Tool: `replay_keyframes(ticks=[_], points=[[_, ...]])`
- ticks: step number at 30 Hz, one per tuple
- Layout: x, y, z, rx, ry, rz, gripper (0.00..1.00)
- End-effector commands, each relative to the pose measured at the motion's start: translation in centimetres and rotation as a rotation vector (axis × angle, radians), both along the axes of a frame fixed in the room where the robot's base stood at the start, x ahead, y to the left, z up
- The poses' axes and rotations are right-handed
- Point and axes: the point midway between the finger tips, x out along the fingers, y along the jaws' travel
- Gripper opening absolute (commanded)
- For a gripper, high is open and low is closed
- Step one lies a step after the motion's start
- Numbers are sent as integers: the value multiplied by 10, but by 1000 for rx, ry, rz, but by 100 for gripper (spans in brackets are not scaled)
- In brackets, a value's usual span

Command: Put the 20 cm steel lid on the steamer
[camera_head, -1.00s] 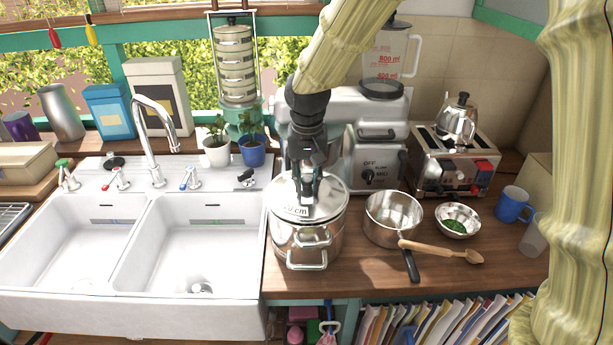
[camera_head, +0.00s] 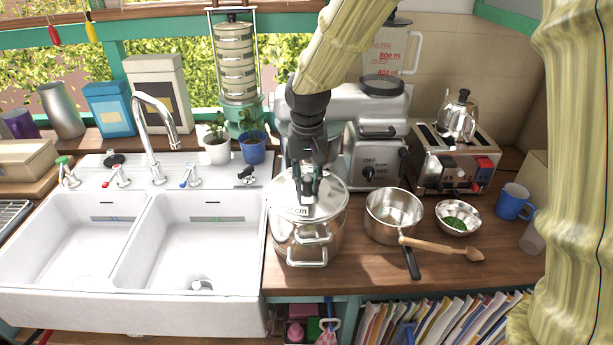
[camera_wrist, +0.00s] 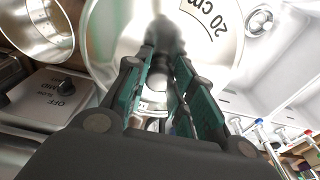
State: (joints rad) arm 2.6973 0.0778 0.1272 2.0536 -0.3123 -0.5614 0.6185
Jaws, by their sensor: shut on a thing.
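The steel lid (camera_head: 327,205), marked "20 cm", lies over the top of the steel steamer (camera_head: 290,240) on the wooden counter right of the sink. In the head view it looks about level with the steamer's rim; I cannot tell if it is fully seated. My gripper (camera_head: 306,198) points down at the lid's middle and is shut on its knob, which the fingers mostly hide. In the wrist view the lid (camera_wrist: 215,50) fills the top middle, with the "20 cm" mark showing, and the gripper fingers (camera_wrist: 160,75) close around the knob.
A steel saucepan (camera_head: 392,215) stands just right of the steamer, with a wooden spoon (camera_head: 440,248) in front. A bowl of herbs (camera_head: 458,218), a toaster (camera_head: 455,160) and a blue mug (camera_head: 513,201) are further right. The mixer (camera_head: 350,130) is close behind; the double sink (camera_head: 190,240) is left.

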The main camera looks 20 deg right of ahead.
Motion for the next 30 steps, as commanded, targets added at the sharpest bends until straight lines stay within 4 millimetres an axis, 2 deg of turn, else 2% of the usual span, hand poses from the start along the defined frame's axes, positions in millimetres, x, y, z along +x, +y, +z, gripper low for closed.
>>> replay_keyframes(ticks=[13, 14, 17, 26, 30], points=[[0, 0, -5, 0, 0, 0, 0], [0, 0, -5, 0, 0, 0, 30], [0, 0, -4, 0, 0, 0, 48], [0, 0, -5, 0, 0, 0, 50], [0, 0, 2, 0, -1, -1, 50]])
